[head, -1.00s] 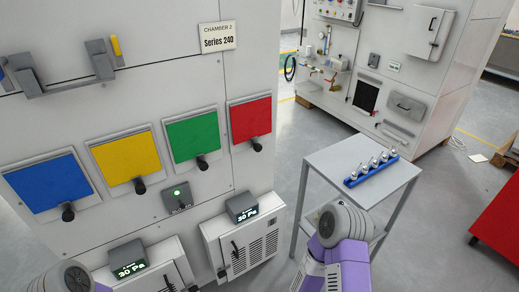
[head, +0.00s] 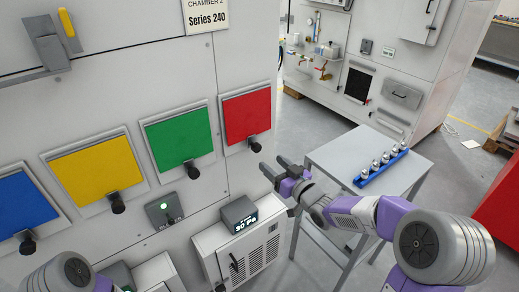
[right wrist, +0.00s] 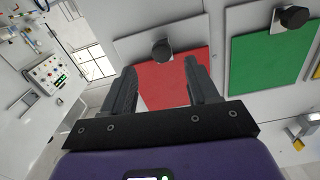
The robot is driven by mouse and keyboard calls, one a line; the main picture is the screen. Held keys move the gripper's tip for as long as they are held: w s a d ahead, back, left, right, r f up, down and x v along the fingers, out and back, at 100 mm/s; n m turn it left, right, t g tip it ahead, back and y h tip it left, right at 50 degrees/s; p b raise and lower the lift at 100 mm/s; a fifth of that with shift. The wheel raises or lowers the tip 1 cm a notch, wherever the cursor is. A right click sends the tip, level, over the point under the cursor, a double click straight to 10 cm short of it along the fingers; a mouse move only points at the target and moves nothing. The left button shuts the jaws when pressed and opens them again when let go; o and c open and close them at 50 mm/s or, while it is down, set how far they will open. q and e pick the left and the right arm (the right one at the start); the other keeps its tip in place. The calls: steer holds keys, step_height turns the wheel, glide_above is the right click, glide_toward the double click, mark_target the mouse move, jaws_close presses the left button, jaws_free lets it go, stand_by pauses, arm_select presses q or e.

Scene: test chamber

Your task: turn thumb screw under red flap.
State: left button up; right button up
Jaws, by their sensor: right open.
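The red flap (head: 247,115) is a square panel on the chamber wall, right of the green flap. A black thumb screw (head: 254,144) sits at its lower edge. My right gripper (head: 273,167) is open and empty, a little below and right of the thumb screw, with its fingers pointing toward the wall. In the right wrist view, which looks turned over, the red flap (right wrist: 172,82) shows between the open fingers and the thumb screw (right wrist: 162,50) lies just beyond the fingertips, apart from them. My left gripper is out of view; only part of my left arm shows.
Green (head: 180,138), yellow (head: 95,171) and blue (head: 22,199) flaps with similar black knobs line the wall. A pressure display box (head: 239,214) juts out below the red flap. A grey side table (head: 345,155) with a blue rack (head: 382,167) stands right.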

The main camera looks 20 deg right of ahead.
mark_target(258, 149)
steer(key=x, duration=0.4)
steer(key=b+x, duration=0.1)
steer(key=x, duration=0.2)
steer(key=shift+w+a+r, duration=0.1)
steer(key=shift+r, duration=0.25)
